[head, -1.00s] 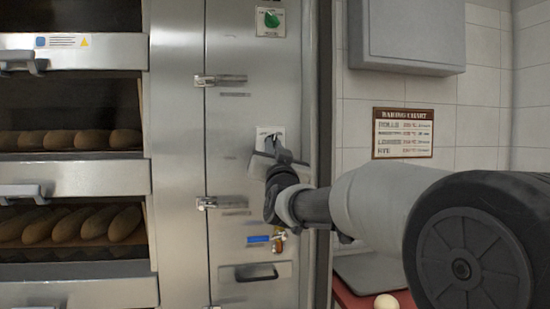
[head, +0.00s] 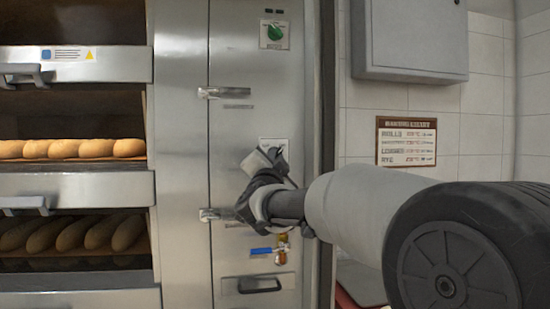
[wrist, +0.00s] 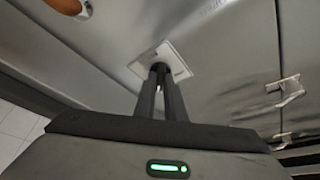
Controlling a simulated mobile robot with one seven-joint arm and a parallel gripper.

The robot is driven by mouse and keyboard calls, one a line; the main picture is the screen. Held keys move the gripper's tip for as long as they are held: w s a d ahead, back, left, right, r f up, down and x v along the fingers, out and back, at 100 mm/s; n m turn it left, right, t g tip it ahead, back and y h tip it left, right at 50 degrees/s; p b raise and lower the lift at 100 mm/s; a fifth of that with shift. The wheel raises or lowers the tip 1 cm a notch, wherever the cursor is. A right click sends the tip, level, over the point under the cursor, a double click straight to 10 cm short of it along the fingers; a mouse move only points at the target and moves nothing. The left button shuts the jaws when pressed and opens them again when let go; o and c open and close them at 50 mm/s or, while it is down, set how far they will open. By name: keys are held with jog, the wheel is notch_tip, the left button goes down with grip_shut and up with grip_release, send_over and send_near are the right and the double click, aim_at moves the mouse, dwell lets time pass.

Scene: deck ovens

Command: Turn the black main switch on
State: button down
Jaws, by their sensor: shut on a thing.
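The white switch plate (head: 273,143) is on the steel service panel, below the green knob, mostly covered by my gripper in the head view. In the wrist view the plate (wrist: 178,66) is at the upper middle, tilted in the picture. My gripper (wrist: 160,70) reaches it with both fingers close together, shut on the black switch at the plate's middle. The switch itself is hidden by the fingertips, so its exact angle cannot be told. In the head view my gripper (head: 275,154) is tilted against the panel.
A green knob (head: 275,33) is above, and a blue valve lever (head: 261,251) and a drawer handle (head: 260,285) are below. Steel latches (head: 222,92) stick out at the panel's left. Ovens with loaves (head: 97,148) are at the left. A baking chart (head: 406,141) hangs on the tiled wall.

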jog(key=shift+f, duration=0.1)
jog(key=c, duration=1.8)
grip_release()
jog(key=shift+s, duration=0.1)
jog(key=v, duration=1.7)
jog(key=shift+s+a, duration=0.1)
jog(key=shift+s, duration=0.05)
